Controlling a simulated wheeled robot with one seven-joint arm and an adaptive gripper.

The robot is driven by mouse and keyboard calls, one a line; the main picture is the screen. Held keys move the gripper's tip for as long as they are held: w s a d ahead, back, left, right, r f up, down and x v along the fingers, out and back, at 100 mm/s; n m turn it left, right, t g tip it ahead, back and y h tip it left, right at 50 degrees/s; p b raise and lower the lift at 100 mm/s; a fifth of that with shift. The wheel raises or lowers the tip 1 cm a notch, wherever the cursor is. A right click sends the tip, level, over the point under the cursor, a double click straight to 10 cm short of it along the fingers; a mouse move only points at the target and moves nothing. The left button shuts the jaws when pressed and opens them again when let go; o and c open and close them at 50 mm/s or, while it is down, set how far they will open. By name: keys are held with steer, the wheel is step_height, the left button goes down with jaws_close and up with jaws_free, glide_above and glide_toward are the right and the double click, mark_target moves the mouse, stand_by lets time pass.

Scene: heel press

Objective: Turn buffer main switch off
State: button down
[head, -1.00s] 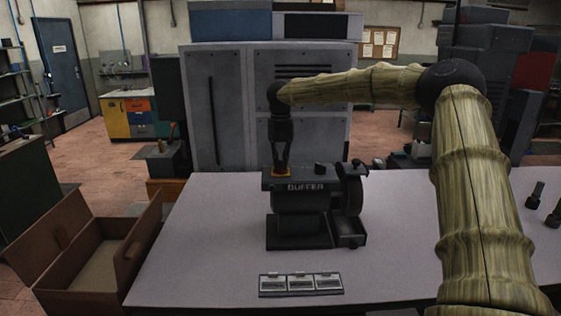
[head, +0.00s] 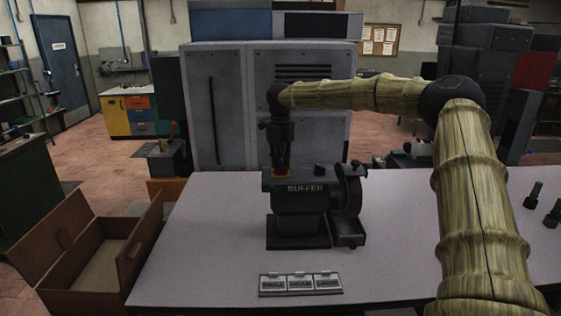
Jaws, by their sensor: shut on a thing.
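The buffer (head: 299,211) is a dark machine marked "BUFFER" on the grey table, with a wheel (head: 350,190) on its right side. A small orange part (head: 282,173), which looks like the main switch, sits at the left of its top. My gripper (head: 281,165) points down from above onto this orange part and is shut on it. The fingertips hide most of the switch, so its position cannot be read. A dark knob (head: 319,169) stands on the buffer's top to the right of my gripper.
A panel with three labelled plates (head: 300,283) lies in front of the buffer. An open brown box (head: 100,265) is at the table's left. Small dark and green-tipped items (head: 535,195) stand at the right. A grey cabinet (head: 230,110) rises behind. The table's front left is clear.

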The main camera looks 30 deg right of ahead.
steer(key=shift+n, duration=0.5)
steer(key=c, duration=1.5)
jaws_free()
step_height(320, 180, up, 12)
steer(key=shift+d+f, duration=0.1)
